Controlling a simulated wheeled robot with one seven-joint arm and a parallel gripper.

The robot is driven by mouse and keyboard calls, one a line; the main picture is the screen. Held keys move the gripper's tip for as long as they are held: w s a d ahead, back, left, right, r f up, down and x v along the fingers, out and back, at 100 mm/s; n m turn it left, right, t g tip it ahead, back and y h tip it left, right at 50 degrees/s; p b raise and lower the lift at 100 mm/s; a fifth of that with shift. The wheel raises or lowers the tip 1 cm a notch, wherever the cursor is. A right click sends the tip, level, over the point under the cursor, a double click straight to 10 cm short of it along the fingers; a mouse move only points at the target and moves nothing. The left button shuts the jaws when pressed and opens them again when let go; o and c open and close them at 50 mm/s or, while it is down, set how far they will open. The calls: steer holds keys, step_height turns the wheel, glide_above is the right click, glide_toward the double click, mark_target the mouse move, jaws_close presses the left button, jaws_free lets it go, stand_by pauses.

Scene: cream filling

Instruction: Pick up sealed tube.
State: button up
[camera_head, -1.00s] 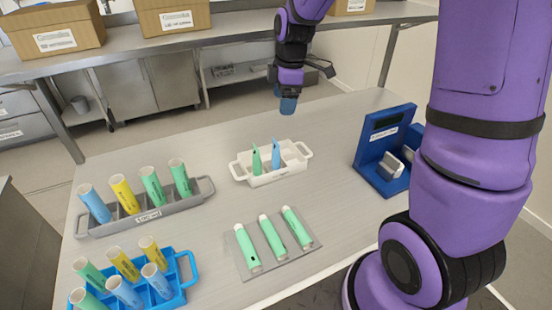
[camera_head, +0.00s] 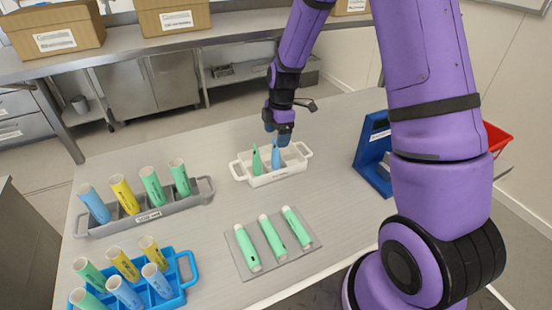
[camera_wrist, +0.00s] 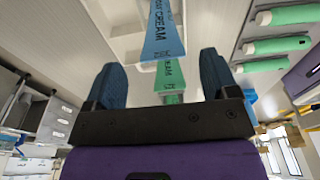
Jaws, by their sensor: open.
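A white tray (camera_head: 273,179) holds two upright flat-ended tubes, a green sealed tube (camera_head: 257,161) and a blue sealed tube (camera_head: 275,158). My gripper (camera_head: 278,129) is open, with its blue fingertips just above the blue tube's top. In the wrist view the blue tube (camera_wrist: 162,35), with "CREAM" lettering, shows beyond and between the spread fingers (camera_wrist: 160,68). The green tube (camera_wrist: 171,78) shows behind it. I cannot tell whether the fingers touch the blue tube.
Three green tubes lie on a flat plate (camera_head: 309,245) in front. A grey rack (camera_head: 184,205) and a blue rack (camera_head: 190,275) hold upright tubes at left. A blue device (camera_head: 371,158) and a red bin (camera_head: 497,138) are at right, partly behind my arm.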

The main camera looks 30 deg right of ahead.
mark_target(276, 157)
steer(key=shift+s+a+f, duration=0.1)
steer(key=shift+a+f, duration=0.05)
steer(key=shift+f, duration=1.15)
steer(key=shift+s+a+f, duration=0.1)
steer(key=shift+f, duration=1.2)
steer(key=c, duration=1)
steer(key=shift+r, duration=0.15)
